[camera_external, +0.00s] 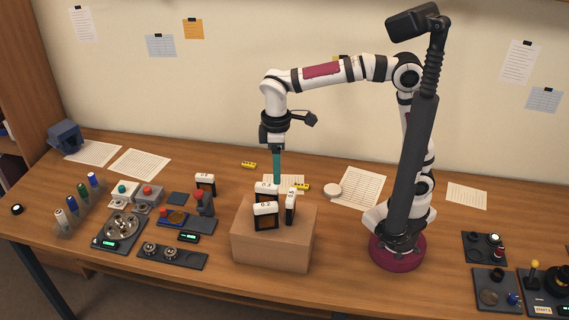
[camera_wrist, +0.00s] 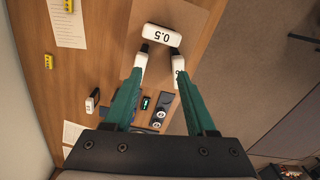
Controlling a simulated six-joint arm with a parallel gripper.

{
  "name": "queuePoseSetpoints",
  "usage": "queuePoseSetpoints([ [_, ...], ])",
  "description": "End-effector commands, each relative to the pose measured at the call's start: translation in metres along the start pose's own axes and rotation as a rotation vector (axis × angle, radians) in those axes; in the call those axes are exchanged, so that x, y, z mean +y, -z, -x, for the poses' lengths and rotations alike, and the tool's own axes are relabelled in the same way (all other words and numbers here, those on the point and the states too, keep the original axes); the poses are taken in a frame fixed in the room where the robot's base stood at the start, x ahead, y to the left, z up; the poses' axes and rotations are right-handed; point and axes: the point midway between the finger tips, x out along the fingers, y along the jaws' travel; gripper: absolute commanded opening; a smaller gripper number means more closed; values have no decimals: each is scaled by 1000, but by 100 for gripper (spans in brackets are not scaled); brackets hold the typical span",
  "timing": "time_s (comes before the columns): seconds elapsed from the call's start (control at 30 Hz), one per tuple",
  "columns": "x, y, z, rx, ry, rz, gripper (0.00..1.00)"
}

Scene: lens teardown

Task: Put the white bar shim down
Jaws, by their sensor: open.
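Several white-topped black pieces with number labels stand on a wooden block (camera_external: 270,246). One is the front piece (camera_external: 265,216), one is behind it (camera_external: 265,188), and a third is at the right (camera_external: 290,206). In the wrist view, a white bar marked 0.5 (camera_wrist: 161,36) lies beyond my fingertips, with a white end near each fingertip. Which piece is the white bar shim, I cannot tell. My gripper (camera_wrist: 159,75) is open, its teal fingers apart with nothing seen between them. In the external view, my gripper (camera_external: 277,181) points down over the block's back edge.
Another white-topped piece (camera_external: 205,182) stands on the table left of the block. Dark trays with metal parts (camera_external: 172,256) lie at the front left. Bare table shows right of the block.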

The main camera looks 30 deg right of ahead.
Motion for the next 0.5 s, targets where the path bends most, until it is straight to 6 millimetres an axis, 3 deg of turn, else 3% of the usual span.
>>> queuePoseSetpoints([
  [0.03,32,-30,3,4,15,-163,56],
  [0.1,70,-89,-1,8,45,-465,56],
  [0.13,80,-115,-4,10,60,-599,56],
  [0.2,90,-172,-17,18,92,-898,56],
  [0.3,82,-228,-41,31,131,-1245,56],
  [0.4,72,-252,-57,37,155,-1432,56],
  [0.5,68,-257,-62,37,161,-1479,56],
])
